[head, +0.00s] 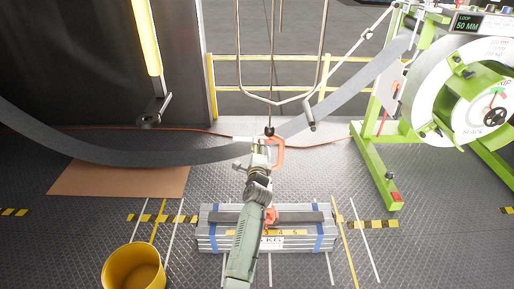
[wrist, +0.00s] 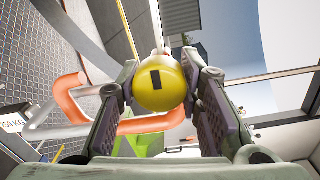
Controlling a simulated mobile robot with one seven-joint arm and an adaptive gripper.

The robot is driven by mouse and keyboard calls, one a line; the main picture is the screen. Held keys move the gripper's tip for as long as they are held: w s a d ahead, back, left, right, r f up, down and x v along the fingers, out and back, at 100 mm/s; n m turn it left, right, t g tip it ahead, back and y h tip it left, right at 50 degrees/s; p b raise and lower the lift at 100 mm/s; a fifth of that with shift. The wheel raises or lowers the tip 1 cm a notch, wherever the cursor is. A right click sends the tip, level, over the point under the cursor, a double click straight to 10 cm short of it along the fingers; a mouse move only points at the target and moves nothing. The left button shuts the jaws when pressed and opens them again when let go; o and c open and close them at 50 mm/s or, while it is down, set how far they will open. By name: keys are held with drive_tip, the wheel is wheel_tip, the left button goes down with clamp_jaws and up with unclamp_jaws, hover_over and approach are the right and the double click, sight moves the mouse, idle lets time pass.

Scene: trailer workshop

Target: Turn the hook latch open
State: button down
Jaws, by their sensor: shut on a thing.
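The orange hook (head: 280,153) hangs from a thin dark cable near the centre of the head view. In the wrist view, its orange curve (wrist: 145,124) passes behind and left of my fingers. A round yellow knob (wrist: 161,88) with a black bar mark sits between the fingers, apparently part of the hook's latch. My gripper (wrist: 160,76) is shut on the yellow knob, with a finger on each side. In the head view, my gripper (head: 257,147) is just left of the hook and hides the knob. How far the latch is turned cannot be told.
Below the hook, a grey weight stack (head: 216,233) with blue straps lies on the floor. A yellow bucket (head: 133,268) stands lower left. A green-framed reel machine (head: 377,158) stands at right. A dark belt (head: 130,151) sags across the left, and a metal loop frame (head: 240,75) hangs above.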

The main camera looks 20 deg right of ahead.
idle(0.3)
drive_tip(key=c, duration=1.1)
unclamp_jaws()
drive_tip(key=v, duration=1.2)
